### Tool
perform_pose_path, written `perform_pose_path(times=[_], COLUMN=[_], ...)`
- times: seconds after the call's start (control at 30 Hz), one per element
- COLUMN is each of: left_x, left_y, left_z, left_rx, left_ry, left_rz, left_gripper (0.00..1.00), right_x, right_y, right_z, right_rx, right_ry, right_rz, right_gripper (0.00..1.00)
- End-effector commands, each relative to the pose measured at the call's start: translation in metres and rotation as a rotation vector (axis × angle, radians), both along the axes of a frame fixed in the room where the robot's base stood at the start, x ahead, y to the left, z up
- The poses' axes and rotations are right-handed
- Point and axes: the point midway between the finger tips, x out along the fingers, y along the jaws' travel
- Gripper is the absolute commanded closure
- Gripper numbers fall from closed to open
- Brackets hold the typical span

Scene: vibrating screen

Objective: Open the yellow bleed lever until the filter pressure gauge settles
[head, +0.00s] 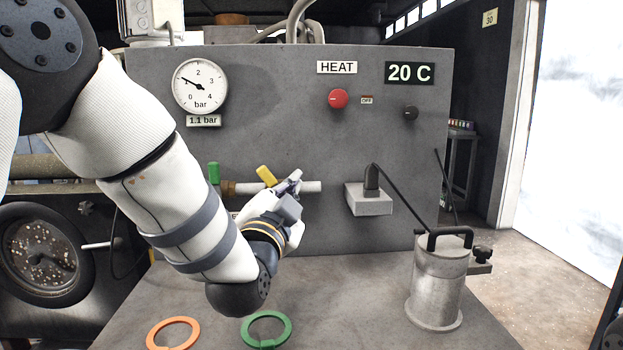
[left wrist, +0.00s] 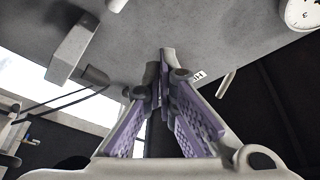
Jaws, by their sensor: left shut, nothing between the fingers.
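The yellow bleed lever (head: 267,176) sticks up, tilted to the left, on the pipe at the front of the grey panel. My left gripper (head: 294,180) is just right of the lever, in front of the pipe, shut and empty. In the left wrist view its fingertips (left wrist: 164,62) come together with nothing between them. I cannot tell whether the fingers touch the lever. The round pressure gauge (head: 200,86) has its needle near 1, and the plate below reads 1.1 bar. Part of the gauge also shows in the left wrist view (left wrist: 300,12). My right gripper is not in view.
A green lever (head: 214,173) stands left of the yellow one. A grey box with a black lever (head: 369,203) is to the right. A metal canister (head: 436,285), an orange ring (head: 153,335) and a green ring (head: 285,331) are on the bench. The bench between rings and canister is clear.

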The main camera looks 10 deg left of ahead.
Motion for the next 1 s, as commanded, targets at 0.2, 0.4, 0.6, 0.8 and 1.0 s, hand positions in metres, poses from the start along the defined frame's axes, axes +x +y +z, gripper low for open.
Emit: perform_pose_path(times=[0.2, 0.4, 0.6, 0.8, 1.0], left_x=[0.01, 0.05, 0.095, 0.093, 0.09], left_y=[0.014, 0.014, 0.014, 0.035, 0.044], left_z=[0.003, 0.01, 0.011, 0.006, -0.001], left_rx=[0.16, 0.155, 0.155, 0.153, 0.154], left_ry=[0.01, 0.008, 0.017, 0.01, 0.008], left_rz=[0.046, 0.046, 0.044, 0.046, 0.044], left_gripper=[1.0, 1.0, 1.0, 1.0, 1.0], right_x=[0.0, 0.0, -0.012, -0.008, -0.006], right_y=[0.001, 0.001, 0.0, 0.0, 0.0], right_z=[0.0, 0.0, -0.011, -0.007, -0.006], right_rx=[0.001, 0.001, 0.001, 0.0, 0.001], right_ry=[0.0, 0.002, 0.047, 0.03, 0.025], right_rz=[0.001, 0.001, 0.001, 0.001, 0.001], right_gripper=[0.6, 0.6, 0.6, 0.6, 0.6])
